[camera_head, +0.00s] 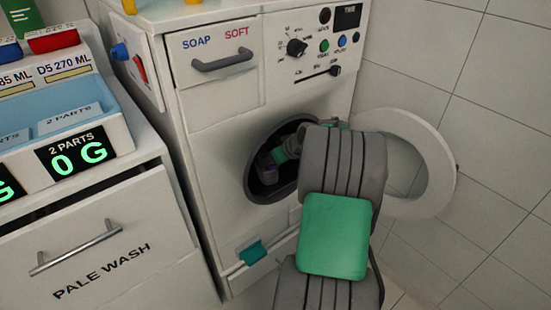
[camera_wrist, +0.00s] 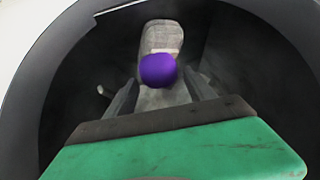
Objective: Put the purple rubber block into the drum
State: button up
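The purple rubber block (camera_wrist: 158,70) shows in the wrist view inside the dark drum (camera_wrist: 60,95), in front of a pale grey shape. My gripper (camera_wrist: 161,80) has its two grey fingers spread, with a visible gap on each side of the block; no finger clearly touches it. In the head view my arm reaches through the round opening of the drum (camera_head: 252,165). What the block rests on is hard to tell.
The white round door (camera_head: 440,165) stands open to the right of the opening, close to my arm. The washer front (camera_head: 215,135) surrounds the opening. A drawer labelled PALE WASH (camera_head: 100,255) is at the left. The pale grey shape (camera_wrist: 162,35) lies deeper in the drum.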

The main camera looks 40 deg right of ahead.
jog(key=o, duration=0.3)
